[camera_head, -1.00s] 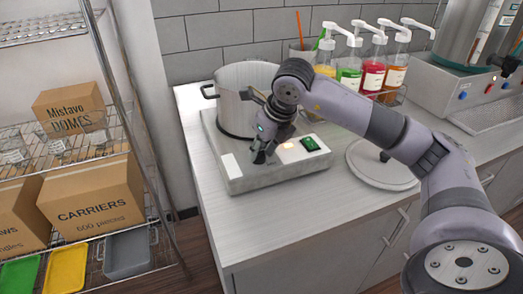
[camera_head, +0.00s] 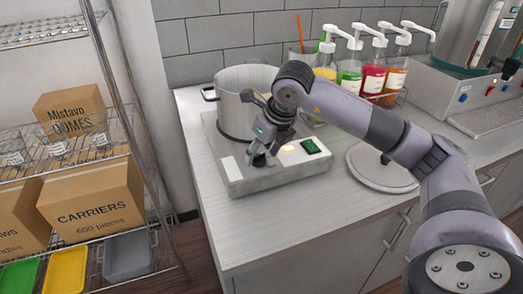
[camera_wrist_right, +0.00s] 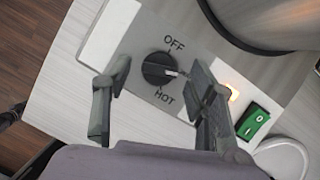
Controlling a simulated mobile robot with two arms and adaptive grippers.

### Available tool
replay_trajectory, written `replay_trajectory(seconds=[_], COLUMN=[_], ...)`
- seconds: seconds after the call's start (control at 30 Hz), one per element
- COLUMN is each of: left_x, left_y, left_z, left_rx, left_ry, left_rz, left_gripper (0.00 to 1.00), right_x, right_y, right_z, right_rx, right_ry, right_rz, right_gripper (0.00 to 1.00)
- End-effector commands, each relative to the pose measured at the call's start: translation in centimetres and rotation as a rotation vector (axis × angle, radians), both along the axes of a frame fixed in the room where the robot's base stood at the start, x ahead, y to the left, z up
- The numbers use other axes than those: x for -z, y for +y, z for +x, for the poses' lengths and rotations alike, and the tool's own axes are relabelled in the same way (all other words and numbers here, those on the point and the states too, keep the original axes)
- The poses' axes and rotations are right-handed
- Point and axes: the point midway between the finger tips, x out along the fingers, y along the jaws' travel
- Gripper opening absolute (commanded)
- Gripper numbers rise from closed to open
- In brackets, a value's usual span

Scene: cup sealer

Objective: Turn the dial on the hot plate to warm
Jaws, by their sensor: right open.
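The hot plate (camera_head: 238,180) is a grey box on the counter with a large pot (camera_head: 238,108) on it. Its black dial (camera_wrist_right: 158,68) shows in the right wrist view between the words OFF and HOT, with its white pointer mark toward the picture's right. My right gripper (camera_head: 260,158) is at the hot plate's front panel, and its fingers hide most of the dial in the head view. In the wrist view the open gripper (camera_wrist_right: 155,85) has one finger on either side of the dial. Whether a finger touches it, I cannot tell. My left gripper is not in view.
A green switch (camera_head: 310,146) and a lit orange lamp (camera_wrist_right: 232,92) sit beside the dial. A pot lid (camera_head: 380,172) lies on the counter to the right. Syrup pump bottles (camera_head: 372,78) stand behind. A wire shelf with boxes (camera_head: 92,205) stands left.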

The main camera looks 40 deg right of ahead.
Motion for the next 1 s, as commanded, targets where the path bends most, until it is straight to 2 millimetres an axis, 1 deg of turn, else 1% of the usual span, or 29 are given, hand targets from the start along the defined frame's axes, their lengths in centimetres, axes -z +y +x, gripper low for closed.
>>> replay_trajectory(seconds=[0.17, 0.27, 0.37, 0.6, 0.7, 0.8, 0.9, 1.0], left_x=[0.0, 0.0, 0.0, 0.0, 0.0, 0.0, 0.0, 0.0], left_y=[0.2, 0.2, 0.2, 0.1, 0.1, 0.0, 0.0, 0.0], left_z=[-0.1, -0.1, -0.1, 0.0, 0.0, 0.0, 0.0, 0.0], left_rx=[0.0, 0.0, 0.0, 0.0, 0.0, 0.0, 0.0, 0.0], left_ry=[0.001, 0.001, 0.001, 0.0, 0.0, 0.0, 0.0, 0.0], left_rz=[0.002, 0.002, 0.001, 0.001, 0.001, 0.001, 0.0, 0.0], left_gripper=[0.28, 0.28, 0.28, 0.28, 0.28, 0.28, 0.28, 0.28], right_x=[-0.1, -0.7, -2.2, -7.0, -8.7, -10.0, -10.7, -11.0], right_y=[0.0, 0.0, -0.1, -0.3, -0.4, -0.5, -0.5, -0.5], right_z=[0.0, -0.3, -0.8, -2.8, -3.5, -4.0, -4.4, -4.6], right_rx=[0.0, 0.0, 0.0, 0.0, 0.0, 0.0, 0.0, 0.0], right_ry=[0.0, -0.002, -0.004, -0.005, -0.005, -0.003, -0.002, 0.0], right_rz=[0.0, 0.0, 0.0, 0.001, 0.001, 0.0, 0.0, 0.0], right_gripper=[0.52, 0.52, 0.52, 0.52, 0.52, 0.52, 0.52, 0.52])
